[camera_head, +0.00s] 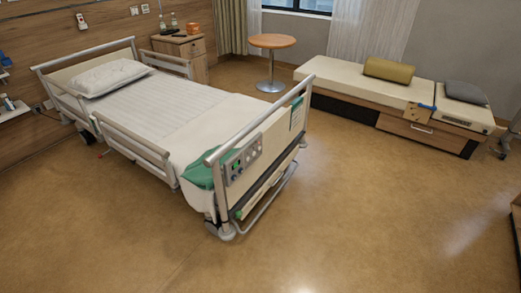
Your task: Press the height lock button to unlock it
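A hospital bed (140,92) stands left of centre, with its foot end towards me. A control panel (236,165) with several round buttons or knobs, some of them green, is on the outer face of its footboard (273,140). The height lock button cannot be told apart from the others at this size, and no label or lock state can be read. A green cloth (203,174) hangs over the foot corner, just left of the panel. My gripper is not in view.
Open floor (330,220) lies in front and to the right of the bed. A low bar (268,203) juts out below the footboard. A cushioned bench (350,83) with drawers, a round table (271,42) and a bedside cabinet (190,62) stand behind. Dark furniture edges the right.

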